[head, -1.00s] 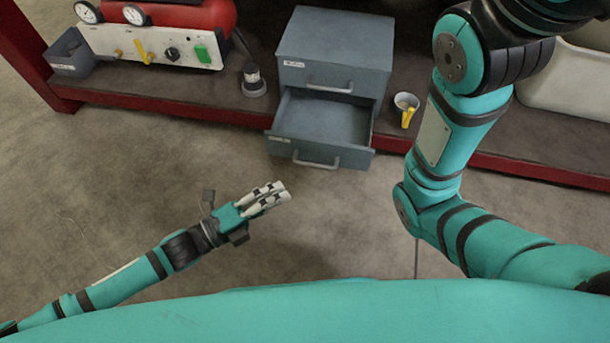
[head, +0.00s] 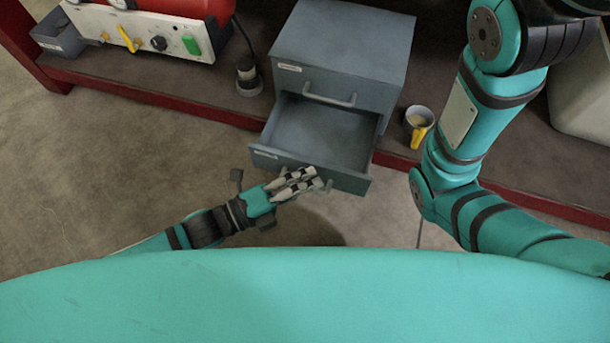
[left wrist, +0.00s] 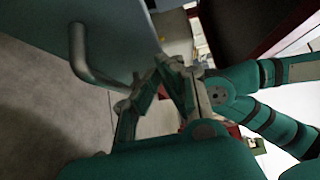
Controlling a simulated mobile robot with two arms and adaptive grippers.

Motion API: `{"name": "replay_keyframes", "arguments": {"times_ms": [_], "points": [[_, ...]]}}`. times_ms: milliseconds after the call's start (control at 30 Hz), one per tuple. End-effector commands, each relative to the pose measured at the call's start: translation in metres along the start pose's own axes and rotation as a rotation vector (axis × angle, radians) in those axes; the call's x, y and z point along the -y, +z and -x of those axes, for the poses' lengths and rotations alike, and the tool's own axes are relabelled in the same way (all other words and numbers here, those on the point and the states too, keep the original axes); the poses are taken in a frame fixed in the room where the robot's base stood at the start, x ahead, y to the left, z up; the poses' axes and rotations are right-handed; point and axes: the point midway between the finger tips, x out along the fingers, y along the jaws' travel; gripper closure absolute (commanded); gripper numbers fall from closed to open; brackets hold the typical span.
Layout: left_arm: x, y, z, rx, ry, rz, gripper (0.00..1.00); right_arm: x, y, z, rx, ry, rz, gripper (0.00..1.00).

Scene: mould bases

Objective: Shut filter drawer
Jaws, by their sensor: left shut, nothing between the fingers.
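The grey-blue cabinet (head: 350,40) has an upper drawer that is shut and a lower drawer (head: 325,135) that is pulled out, empty inside. The label on the lower drawer's front is too small to read. My left gripper (head: 314,178) is shut and empty at the lower drawer's front, covering part of its handle. In the left wrist view the gripper (left wrist: 172,68) is beside the drawer front (left wrist: 125,30) and its bar handle (left wrist: 85,60). I cannot tell whether it touches. My right arm shows at the right; its gripper is out of view.
A red machine with a control panel (head: 140,32) and a small dark grey bin (head: 58,36) are at the left. A dark round fitting (head: 248,76) stands left of the cabinet. The floor in front is clear.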

Motion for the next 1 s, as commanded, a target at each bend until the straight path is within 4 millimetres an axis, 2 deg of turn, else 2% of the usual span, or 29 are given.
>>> {"name": "replay_keyframes", "arguments": {"times_ms": [333,433,800,1000], "points": [[0.0,0.0,0.0,0.0,0.0,0.0,1.0,0.0,-0.004,-0.001,-0.009,0.003,-0.001,0.81],[0.001,0.007,-0.007,0.0,-0.001,-0.002,1.0,-0.001,-0.003,-0.003,-0.009,0.003,-0.002,0.81],[0.001,0.073,-0.074,0.0,-0.002,-0.003,1.0,-0.003,0.001,-0.011,-0.006,0.004,-0.001,0.81],[0.0,0.089,-0.089,0.0,0.001,0.0,1.0,-0.003,0.002,-0.01,-0.004,0.004,0.0,0.81]]}}
